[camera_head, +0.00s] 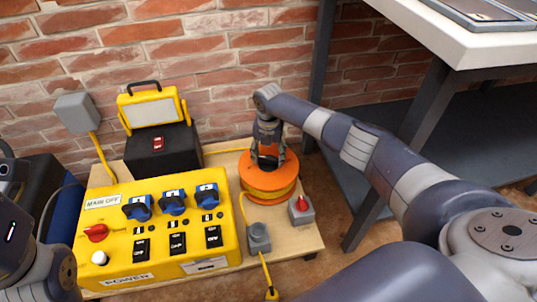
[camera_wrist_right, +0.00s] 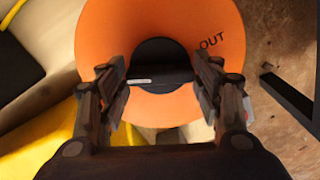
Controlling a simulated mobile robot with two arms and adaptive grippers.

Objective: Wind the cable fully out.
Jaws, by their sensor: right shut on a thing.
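The orange cable reel (camera_head: 286,168) lies flat on the wooden table, with yellow cable (camera_head: 268,195) wound around its drum below the top disc. The right wrist view shows the orange disc (camera_wrist_right: 112,30) from above, marked "OUT", with a dark hub (camera_wrist_right: 160,62) at its middle. My right gripper (camera_head: 268,154) reaches down over the reel's centre. Its fingers (camera_wrist_right: 161,80) stand on either side of the dark hub and are shut on it. Their contact points are partly hidden. My left gripper is out of view; only part of my left arm shows at the lower left.
A yellow power panel (camera_head: 160,262) with switches stands left of the reel. A grey box with a red knob (camera_head: 301,210) sits right of it, and a grey socket box (camera_head: 258,238) in front. A black case (camera_head: 160,160) is behind the panel. A white-topped bench (camera_head: 470,45) stands right.

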